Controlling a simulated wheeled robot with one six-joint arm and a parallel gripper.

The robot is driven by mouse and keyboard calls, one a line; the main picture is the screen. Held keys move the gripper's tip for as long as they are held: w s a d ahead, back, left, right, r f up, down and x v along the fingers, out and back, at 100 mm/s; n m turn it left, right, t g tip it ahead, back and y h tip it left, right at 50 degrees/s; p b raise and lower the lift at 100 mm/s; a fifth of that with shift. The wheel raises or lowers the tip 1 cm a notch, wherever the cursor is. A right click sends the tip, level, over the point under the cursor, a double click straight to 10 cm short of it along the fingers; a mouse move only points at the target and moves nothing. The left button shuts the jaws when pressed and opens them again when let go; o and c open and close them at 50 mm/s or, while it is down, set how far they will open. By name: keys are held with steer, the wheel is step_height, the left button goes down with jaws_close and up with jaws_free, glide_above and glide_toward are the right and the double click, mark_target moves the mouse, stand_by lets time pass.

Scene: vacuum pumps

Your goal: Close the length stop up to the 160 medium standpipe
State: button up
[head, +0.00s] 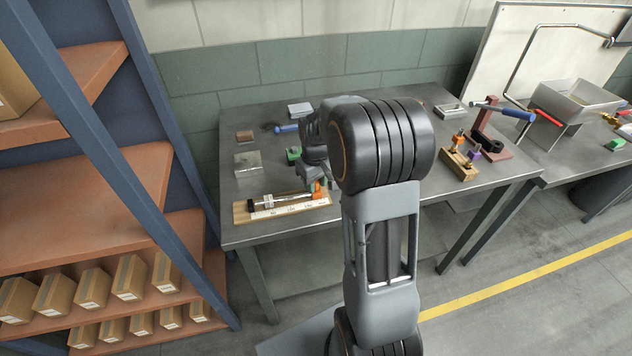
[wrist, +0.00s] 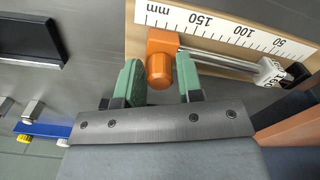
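The length stop is an orange block with a round orange knob (wrist: 159,71) on the wooden gauge board; it also shows in the head view (head: 319,190). The standpipe (head: 272,202) lies along the board to the left of the stop, with a white label. In the wrist view the standpipe (wrist: 222,58) runs right from near the orange block to a label reading 160. I cannot tell whether pipe and stop touch. My gripper (wrist: 160,84) is open, its green fingers on either side of the knob, the left finger very close and a narrow gap at the right.
A millimetre scale (wrist: 225,28) runs along the board. On the table (head: 228,112) stand metal blocks (head: 248,163), a brown block (head: 244,136) and a blue-handled tool (head: 287,128). A wooden block with coloured fittings (head: 459,164) is at the right. Shelves (head: 110,190) with cartons stand at left.

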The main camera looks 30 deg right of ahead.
jaws_close()
steer(key=shift+a, duration=0.3)
stand_by(0.5)
steer(key=shift+o, duration=1.8)
jaws_free()
steer(key=shift+r, duration=0.15)
steer(key=shift+r+p, duration=0.8)
steer(key=shift+r, duration=0.1)
